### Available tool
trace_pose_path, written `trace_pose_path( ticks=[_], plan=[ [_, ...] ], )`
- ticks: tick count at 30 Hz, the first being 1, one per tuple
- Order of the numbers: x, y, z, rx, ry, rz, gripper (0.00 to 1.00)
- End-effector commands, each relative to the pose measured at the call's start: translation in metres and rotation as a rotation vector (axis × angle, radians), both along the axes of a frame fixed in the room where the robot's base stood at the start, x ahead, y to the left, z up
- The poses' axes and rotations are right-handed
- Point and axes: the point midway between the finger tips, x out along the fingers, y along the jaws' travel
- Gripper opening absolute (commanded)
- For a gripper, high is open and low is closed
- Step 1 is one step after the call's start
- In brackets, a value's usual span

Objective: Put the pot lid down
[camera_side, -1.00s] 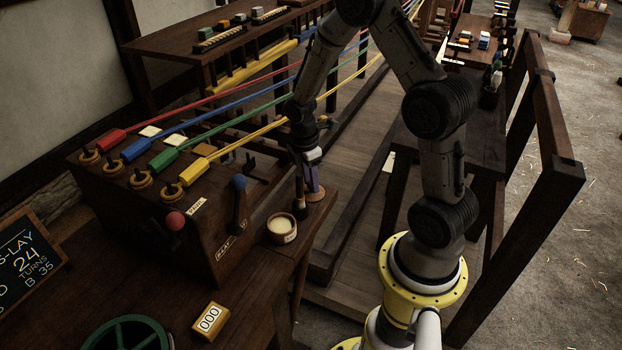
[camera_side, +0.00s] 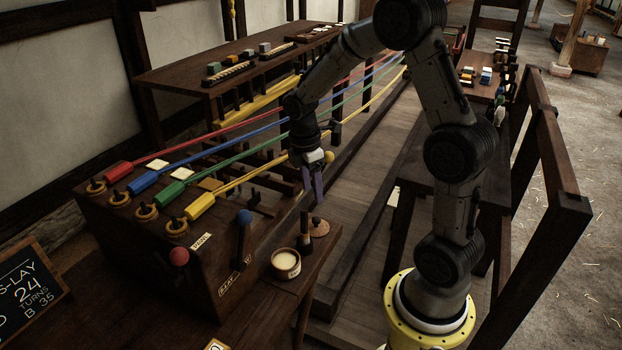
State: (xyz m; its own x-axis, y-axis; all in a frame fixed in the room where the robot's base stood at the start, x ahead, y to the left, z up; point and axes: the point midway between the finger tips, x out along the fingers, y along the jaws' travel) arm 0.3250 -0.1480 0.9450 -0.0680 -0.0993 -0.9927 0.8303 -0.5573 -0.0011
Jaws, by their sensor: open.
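The pot lid (camera_side: 319,229), a small round tan wooden disc with a knob, lies on the dark bench near its right edge. The open pot (camera_side: 286,264) stands to its lower left, with pale cream contents showing. My gripper (camera_side: 318,198) is open and empty. It points down above the lid, with a gap between its fingertips and the knob. The fingers are seen nearly edge-on.
A dark upright brush-like tool (camera_side: 304,232) stands between the pot and the lid. The dark wooden machine box (camera_side: 200,255) with a blue-knobbed lever (camera_side: 243,219) is at left. Red, blue, green and yellow ropes (camera_side: 240,185) run behind my gripper.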

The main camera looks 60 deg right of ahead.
Motion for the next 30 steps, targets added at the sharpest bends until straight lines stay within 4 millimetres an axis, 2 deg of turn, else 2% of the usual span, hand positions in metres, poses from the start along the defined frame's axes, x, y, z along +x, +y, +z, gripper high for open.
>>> trace_pose_path(
  ticks=[3,8,11,14,18,21,25,30],
  plan=[
    [0.002,0.001,0.017,-0.001,-0.004,0.001,0.59],
    [0.001,0.004,0.029,-0.001,-0.006,-0.004,0.59],
    [-0.002,0.014,0.044,-0.007,-0.039,-0.046,0.59],
    [-0.014,0.033,0.069,-0.015,-0.113,-0.142,0.59],
    [-0.045,0.071,0.109,0.006,-0.256,-0.344,0.59],
    [-0.073,0.096,0.129,0.049,-0.353,-0.494,0.59],
    [-0.11,0.121,0.144,0.132,-0.458,-0.678,0.59],
    [-0.146,0.141,0.147,0.241,-0.537,-0.857,0.59]
  ],
)
